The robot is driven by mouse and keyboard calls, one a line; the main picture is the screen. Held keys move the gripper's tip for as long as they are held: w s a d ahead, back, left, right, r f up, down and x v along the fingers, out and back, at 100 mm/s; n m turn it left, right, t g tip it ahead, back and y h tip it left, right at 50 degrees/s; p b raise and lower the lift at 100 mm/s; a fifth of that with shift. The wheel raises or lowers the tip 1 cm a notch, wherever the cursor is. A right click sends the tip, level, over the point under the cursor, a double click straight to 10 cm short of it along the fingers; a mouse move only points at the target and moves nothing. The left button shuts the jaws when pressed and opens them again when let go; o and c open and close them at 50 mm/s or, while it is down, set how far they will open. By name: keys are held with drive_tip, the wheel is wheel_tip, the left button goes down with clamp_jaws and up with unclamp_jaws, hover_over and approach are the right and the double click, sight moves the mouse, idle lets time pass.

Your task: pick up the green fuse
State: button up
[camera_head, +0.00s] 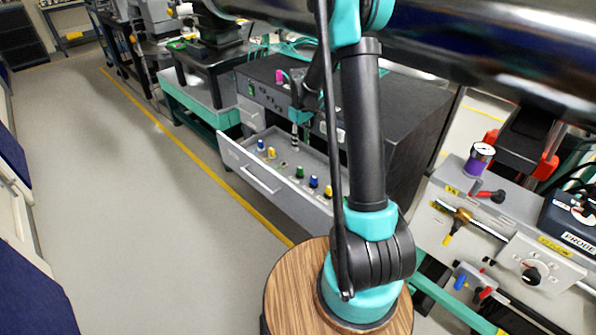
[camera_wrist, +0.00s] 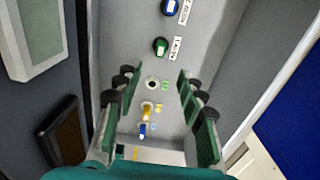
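The green fuse (camera_wrist: 160,46) stands upright in the open drawer, with a white label beside it. It also shows in the head view (camera_head: 299,172), in a row with blue and yellow fuses. My gripper (camera_wrist: 155,75) is open over the drawer, its fingers spread on both sides of an empty round socket (camera_wrist: 151,83). The green fuse lies just beyond the fingertips in the wrist view, not between them. Nothing is held. In the head view my arm hides part of the drawer's right end.
A blue fuse (camera_wrist: 170,7) stands past the green one; a yellow fuse (camera_wrist: 147,108) and another blue fuse (camera_wrist: 142,130) stand on the other side. The drawer (camera_head: 262,178) juts from a dark cabinet (camera_head: 405,105). Open floor (camera_head: 140,200) lies to the left.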

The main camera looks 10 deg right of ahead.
approach(300, 168)
drive_tip(key=f, duration=0.5)
drive_tip(key=shift+d+f, duration=0.15)
drive_tip(key=shift+d, duration=0.05)
drive_tip(key=shift+w+a+f, duration=0.1)
drive_tip(key=shift+a+f, duration=0.05)
drive_tip(key=shift+f, duration=1.15)
drive_tip(key=shift+w+a+f, duration=0.1)
drive_tip(key=shift+f, duration=1.2)
clamp_jaws()
wheel_tip(300, 168, up, 20)
